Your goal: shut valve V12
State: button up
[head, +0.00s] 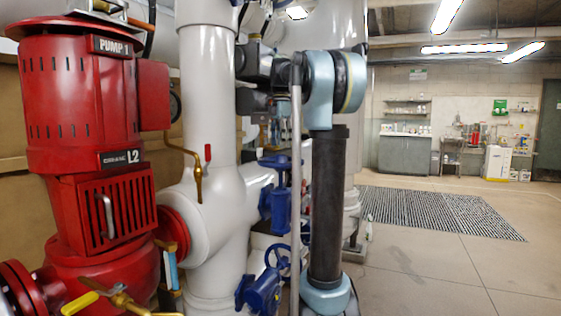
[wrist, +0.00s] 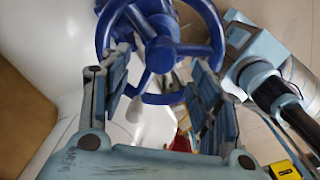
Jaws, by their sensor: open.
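A blue handwheel (wrist: 161,54) with a round hub fills the top middle of the wrist view. My gripper (wrist: 163,78) is open, its two padded fingers reaching toward the wheel from below, one on each side of its lower rim. Whether a finger touches the rim is not clear. In the head view, a blue valve (head: 264,292) with a handwheel (head: 279,256) stands low beside the white pipe, and another blue valve (head: 279,205) sits above it. I read no V12 tag, and cannot tell which valve the wrist view shows. My fingers are not discernible in the head view.
The red pump (head: 80,95) marked PUMP 1 and L2 stands at left. A yellow lever (head: 80,303) is at lower left. Open floor (head: 430,265) lies at right, with a striped mat (head: 435,210).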

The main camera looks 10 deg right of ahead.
aim_at(281, 157)
jog(key=shift+f, duration=3.5)
jog(key=shift+o, duration=0.2)
